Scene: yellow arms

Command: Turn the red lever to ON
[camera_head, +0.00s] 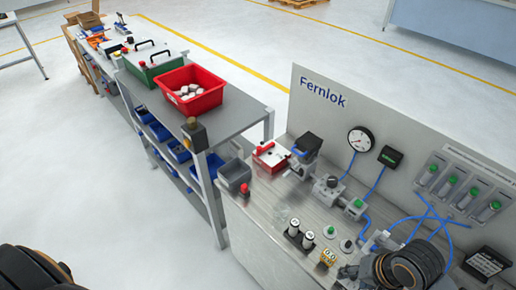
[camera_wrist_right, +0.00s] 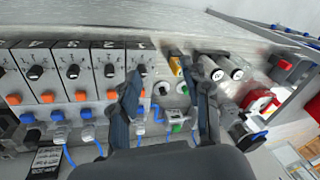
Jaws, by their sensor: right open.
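A red-and-white unit (camera_head: 270,155) sits at the back left of the steel bench top. It also shows at the right of the right wrist view (camera_wrist_right: 258,102). It is the most lever-like red part, but its handle position and any ON mark are too small to read. My right gripper (camera_head: 362,262) is over the bench's front right, well away from this unit. In the right wrist view its two fingers (camera_wrist_right: 168,74) are spread and empty, above small knobs and a yellow part. My left gripper is out of view; only part of my left arm shows.
Black-and-white cylinders (camera_head: 300,234), a valve assembly (camera_head: 329,188) and blue hoses crowd the bench. The Fernlok panel (camera_head: 325,99) rises behind. A shelf with a red bin (camera_head: 192,90) stands left.

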